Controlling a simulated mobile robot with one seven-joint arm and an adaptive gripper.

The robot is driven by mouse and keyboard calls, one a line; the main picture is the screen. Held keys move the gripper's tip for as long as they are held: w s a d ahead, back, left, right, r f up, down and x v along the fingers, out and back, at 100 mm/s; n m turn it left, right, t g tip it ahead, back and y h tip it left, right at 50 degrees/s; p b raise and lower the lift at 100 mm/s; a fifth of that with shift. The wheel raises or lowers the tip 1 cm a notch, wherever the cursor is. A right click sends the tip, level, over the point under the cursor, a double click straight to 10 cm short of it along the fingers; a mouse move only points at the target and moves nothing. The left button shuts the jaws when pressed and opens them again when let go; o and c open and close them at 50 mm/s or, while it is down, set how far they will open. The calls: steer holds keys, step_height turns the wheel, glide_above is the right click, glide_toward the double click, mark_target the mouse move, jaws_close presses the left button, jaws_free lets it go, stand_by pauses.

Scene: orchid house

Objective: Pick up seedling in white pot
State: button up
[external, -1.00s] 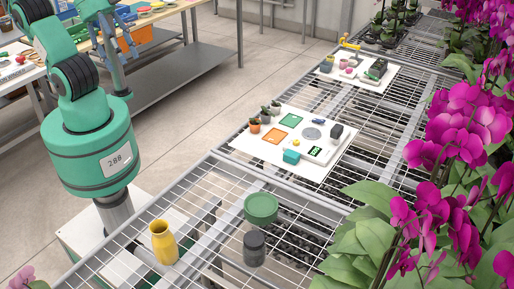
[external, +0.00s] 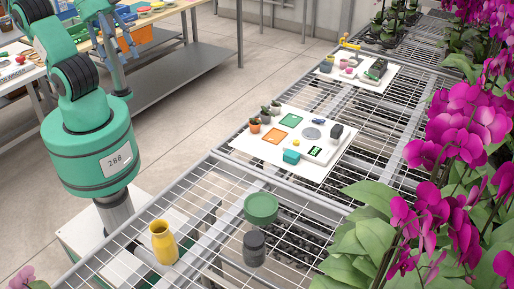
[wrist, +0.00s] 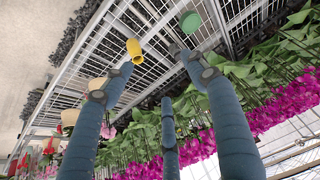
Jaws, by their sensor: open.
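Small potted seedlings stand in a row at the left edge of the white board on the mesh bench. I cannot make out a seedling in a white pot for certain at this size. In the wrist view my gripper (wrist: 155,66) has its blue-grey fingers spread wide and empty, with bench mesh and flowers beyond.
Magenta orchids (external: 470,120) crowd the right.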

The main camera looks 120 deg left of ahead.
stand_by(0.3)
steer(key=w+a+n+g+y, duration=0.1)
steer(key=w+a+n, duration=0.2)
steer(key=w+a, duration=1)
steer(key=w+a+f+n+g, duration=0.1)
steer(key=w+a+f, duration=0.15)
steer(key=a, duration=0.45)
steer(key=w+a+f+p, duration=0.1)
steer(key=w+a+f, duration=0.15)
steer(key=a, duration=0.45)
steer(key=w+a+f+n+g, duration=0.1)
steer(key=w+a+f, duration=0.1)
steer(key=a+f, duration=0.35)
steer(key=s+a+f+n, duration=0.1)
steer(key=a+f, duration=0.3)
steer(key=a, duration=0.5)
steer(key=s+a+f+n, duration=0.1)
steer(key=a+f, duration=0.3)
steer(key=a, duration=0.5)
steer(key=s+a+f, duration=0.3)
steer(key=a+f, duration=0.2)
steer(key=s+a+f+n+g, duration=0.1)
steer(key=s+a+f, duration=0.2)
steer(key=a+f, duration=0.2)
steer(key=s+a+f+n, duration=0.1)
steer(key=s+a+f, duration=0.3)
steer(key=a+f, duration=0.2)
steer(key=shift+a+f+p, duration=0.1)
steer(key=shift+f+p, duration=0.05)
steer(key=shift+p, duration=0.2)
